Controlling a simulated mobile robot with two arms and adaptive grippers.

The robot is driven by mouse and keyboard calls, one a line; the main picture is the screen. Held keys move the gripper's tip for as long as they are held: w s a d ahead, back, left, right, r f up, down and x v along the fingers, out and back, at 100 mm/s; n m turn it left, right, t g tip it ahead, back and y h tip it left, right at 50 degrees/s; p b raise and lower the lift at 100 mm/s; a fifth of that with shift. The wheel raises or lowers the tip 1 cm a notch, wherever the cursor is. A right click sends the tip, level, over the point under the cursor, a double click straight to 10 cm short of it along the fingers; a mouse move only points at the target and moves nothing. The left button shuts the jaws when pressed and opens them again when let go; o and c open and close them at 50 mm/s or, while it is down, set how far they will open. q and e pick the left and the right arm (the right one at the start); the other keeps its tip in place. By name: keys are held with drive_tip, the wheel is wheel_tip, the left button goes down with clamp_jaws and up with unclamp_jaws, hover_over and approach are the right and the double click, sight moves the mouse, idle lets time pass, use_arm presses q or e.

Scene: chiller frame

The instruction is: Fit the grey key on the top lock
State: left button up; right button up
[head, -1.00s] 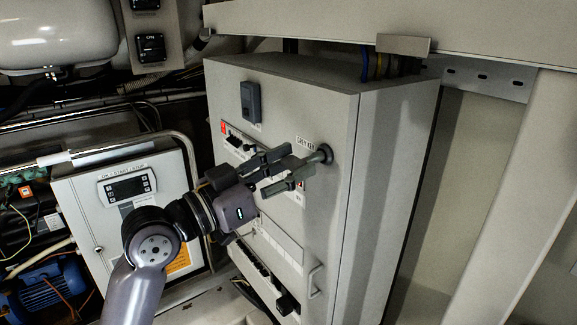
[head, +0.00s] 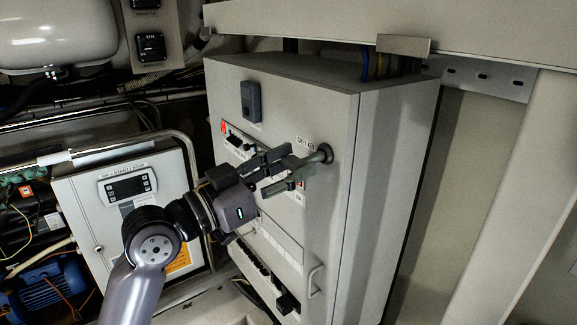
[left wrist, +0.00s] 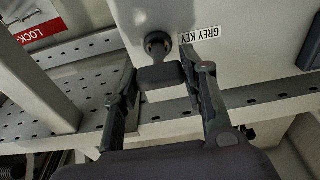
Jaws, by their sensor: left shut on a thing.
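My left gripper (head: 283,173) is at the upper right of the grey cabinet's front, and its fingers also show in the left wrist view (left wrist: 162,85). It is shut on a dark grey block, which I take for the grey key (left wrist: 160,75). The block is between the fingers, close against a dark round fitting (left wrist: 157,42) on the panel. A "GREY KEY" label (left wrist: 200,34) is beside this fitting. In the head view the round fitting (head: 325,153) is just past the fingertips. I cannot tell whether key and fitting are joined. Which part is the top lock is unclear. My right gripper is out of view.
The grey cabinet (head: 390,160) has a dark box (head: 251,101) at its upper left, a red label (head: 223,127) and a handle (head: 315,281). A controller box (head: 90,215) with a pipe rail stands at left. A beam (head: 300,22) runs above the cabinet.

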use_arm(q)
drive_tip(key=shift+w+d, duration=0.3)
drive_tip(key=shift+d, duration=0.05)
idle(0.7)
drive_tip(key=o, duration=1.2)
drive_tip(key=shift+c, duration=0.2)
drive_tip(key=v, duration=1.2)
